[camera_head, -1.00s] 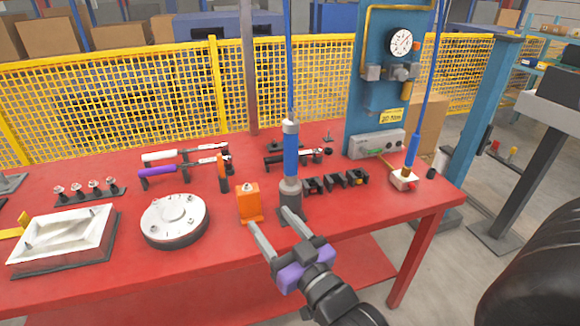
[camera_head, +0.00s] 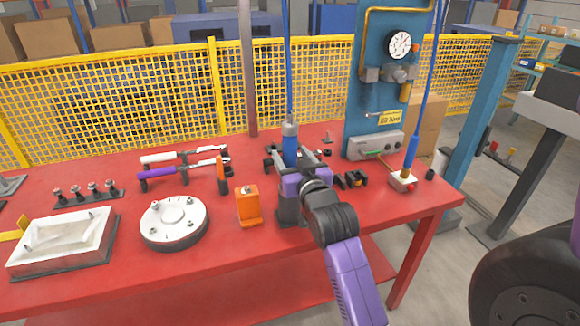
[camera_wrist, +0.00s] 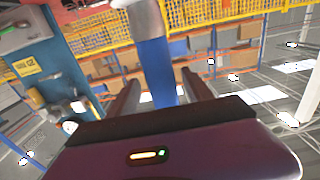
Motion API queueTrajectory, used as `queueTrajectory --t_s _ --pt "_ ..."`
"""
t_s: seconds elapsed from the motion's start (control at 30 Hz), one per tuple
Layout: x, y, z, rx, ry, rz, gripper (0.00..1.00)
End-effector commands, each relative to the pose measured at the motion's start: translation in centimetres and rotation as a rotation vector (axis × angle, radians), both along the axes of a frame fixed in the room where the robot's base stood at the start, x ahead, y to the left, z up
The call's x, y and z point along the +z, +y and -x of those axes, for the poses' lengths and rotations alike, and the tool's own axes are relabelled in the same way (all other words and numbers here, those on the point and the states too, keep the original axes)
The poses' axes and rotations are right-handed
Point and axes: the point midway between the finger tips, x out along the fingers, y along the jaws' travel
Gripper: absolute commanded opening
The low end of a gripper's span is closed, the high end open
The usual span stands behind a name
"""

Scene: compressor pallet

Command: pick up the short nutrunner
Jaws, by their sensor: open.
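A blue nutrunner (camera_head: 289,148) with a grey top stands upright near the middle of the red table, with a blue hose above it. Its lower part is hidden by my gripper in the head view. My gripper (camera_head: 297,158) is open, with its fingers reaching along either side of the blue body. In the wrist view, the nutrunner's blue body (camera_wrist: 155,68) lies between the fingers of my gripper (camera_wrist: 161,80). Contact with the fingers cannot be told. A second, slimmer blue tool (camera_head: 411,152) stands at the right of the table.
An orange block (camera_head: 248,206) stands just left of my gripper on the red table (camera_head: 120,270). Black clips (camera_head: 350,180) lie close on the right. A round white flange (camera_head: 174,218) and purple and white wrenches lie to the left. A blue gauge panel (camera_head: 370,110) rises behind right.

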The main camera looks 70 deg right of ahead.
Motion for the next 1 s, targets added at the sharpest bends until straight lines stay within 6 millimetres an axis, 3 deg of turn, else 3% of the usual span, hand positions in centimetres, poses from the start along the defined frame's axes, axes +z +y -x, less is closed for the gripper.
queueTrajectory --t_s 0.2,0.53,0.83,1.0 --pt "0.2 -2.2 -2.1 0.000 -0.001 0.001 0.59" --pt "0.1 -2.6 -2.5 0.001 -0.001 0.000 0.59" --pt "0.1 -2.6 -2.5 0.001 -0.001 0.001 0.00" --pt "0.1 -2.6 -2.5 0.001 -0.001 0.001 0.00"
